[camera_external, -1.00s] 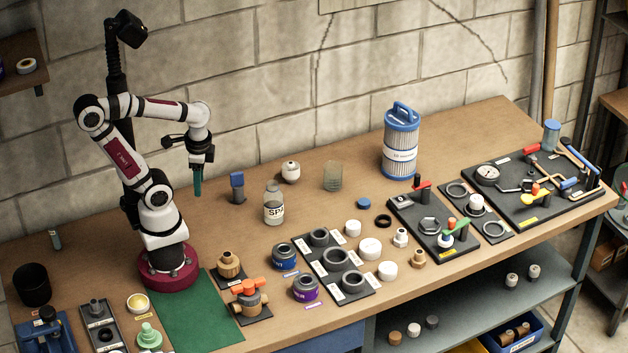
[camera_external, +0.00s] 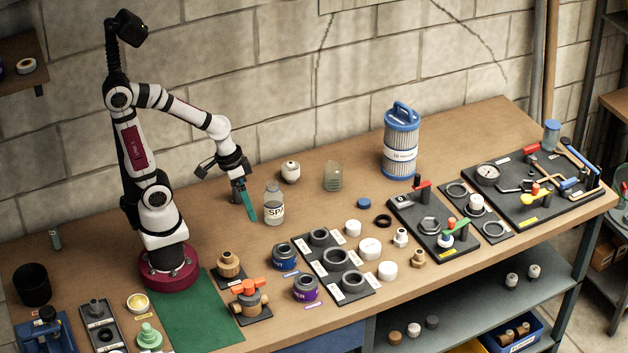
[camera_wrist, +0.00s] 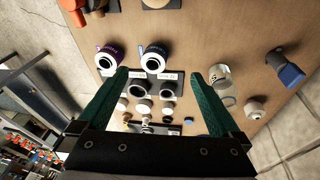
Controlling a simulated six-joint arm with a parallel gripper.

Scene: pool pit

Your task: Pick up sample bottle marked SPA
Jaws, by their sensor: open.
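The sample bottle marked SPA (camera_external: 274,205) is a clear bottle with a white label and dark letters, standing upright on the bench. In the wrist view the bottle (camera_wrist: 219,74) shows just right of the right finger, near its tip. My gripper (camera_external: 247,203) is just left of the bottle in the external view, its green fingers angled down toward the bench. In the wrist view my gripper (camera_wrist: 160,90) is open with the two green fingers wide apart and nothing held between them. Whether a finger touches the bottle I cannot tell.
A blue ring pot (camera_external: 285,257) and a black fitting board (camera_external: 336,265) lie in front. Bench right of the bottle is partly clear.

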